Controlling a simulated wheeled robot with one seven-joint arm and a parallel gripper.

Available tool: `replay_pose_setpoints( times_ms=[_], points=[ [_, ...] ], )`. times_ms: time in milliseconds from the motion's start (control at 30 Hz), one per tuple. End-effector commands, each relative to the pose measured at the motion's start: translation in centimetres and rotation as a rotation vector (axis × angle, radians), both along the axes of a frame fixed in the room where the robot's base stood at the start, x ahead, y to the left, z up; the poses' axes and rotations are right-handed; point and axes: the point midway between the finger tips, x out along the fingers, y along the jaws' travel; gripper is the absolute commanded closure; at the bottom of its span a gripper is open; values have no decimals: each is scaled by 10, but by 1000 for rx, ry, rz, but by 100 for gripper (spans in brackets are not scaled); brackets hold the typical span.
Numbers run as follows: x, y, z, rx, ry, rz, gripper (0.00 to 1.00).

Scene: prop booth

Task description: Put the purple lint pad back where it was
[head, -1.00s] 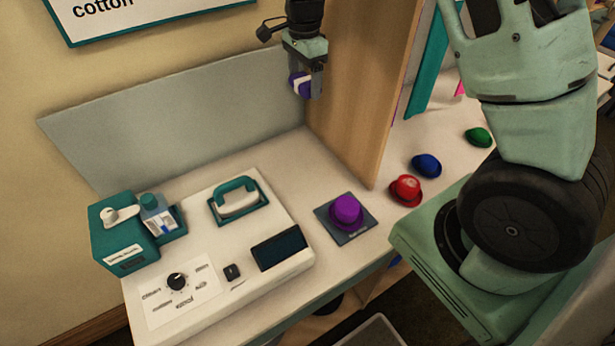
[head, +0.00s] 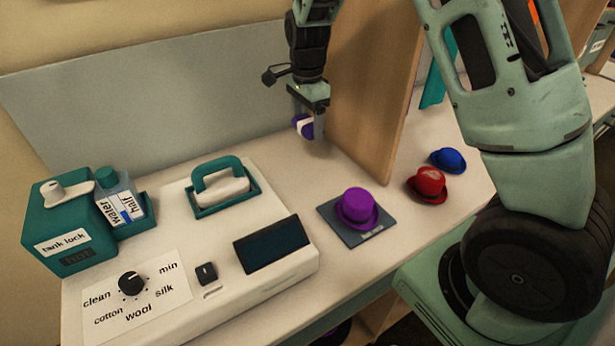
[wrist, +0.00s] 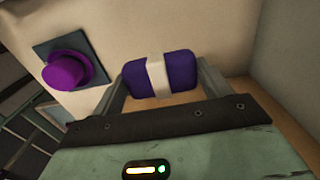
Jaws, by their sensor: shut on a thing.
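The purple lint pad, with a white band around its middle, is between the fingers of my gripper (head: 308,122). In the wrist view the purple lint pad (wrist: 183,75) spans the gap between both fingers, and my gripper (wrist: 163,85) is shut on it. In the head view the pad (head: 303,127) is held above the back of the counter, apart from it, near the wooden partition. A purple hat (head: 357,205) sits on a dark square mat (head: 341,230) in front of the pad; the hat also shows in the wrist view (wrist: 66,70).
A white ironing console (head: 190,275) with a teal-handled iron (head: 220,185) and a teal tank (head: 62,225) stands at left. The wooden partition (head: 370,90) rises right of my gripper. A red hat (head: 429,184) and a blue hat (head: 449,159) lie beyond it. Counter behind the mat is clear.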

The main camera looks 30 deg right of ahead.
Motion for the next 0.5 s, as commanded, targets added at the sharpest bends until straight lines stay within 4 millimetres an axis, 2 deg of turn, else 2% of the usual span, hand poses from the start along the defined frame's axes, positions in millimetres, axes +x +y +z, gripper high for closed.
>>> replay_pose_setpoints(
  times_ms=[167,400,500],
  points=[
    [0,0,-17,0,2,-1,41],
    [-1,0,-58,0,3,0,41],
    [0,0,-66,0,1,0,41]
  ],
)
